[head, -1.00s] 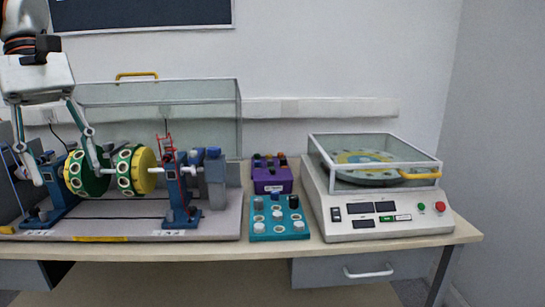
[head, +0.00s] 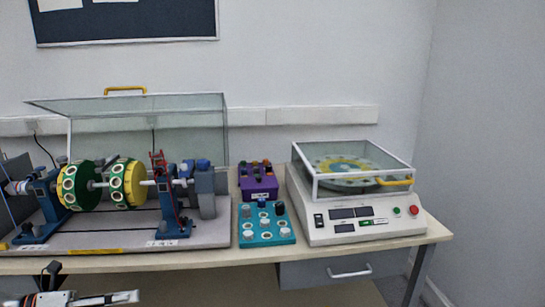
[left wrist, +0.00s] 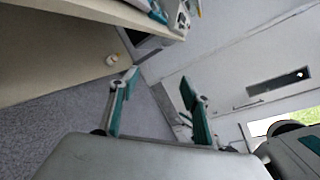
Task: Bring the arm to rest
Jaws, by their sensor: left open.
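My left gripper (head: 105,299) shows at the bottom left of the head view, low in front of the bench's front edge and partly cut off by the frame. It touches nothing that I can see. In the left wrist view its two green-and-grey fingers (left wrist: 158,82) are spread apart with nothing between them. My right gripper is in neither view.
The bench (head: 420,238) carries a rotor rig with green-and-yellow discs (head: 128,184), a purple box (head: 258,187), a teal tray (head: 266,239) and a white machine with a clear lid (head: 365,229). A drawer (head: 325,272) is below. The wrist view shows grey floor (left wrist: 60,125).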

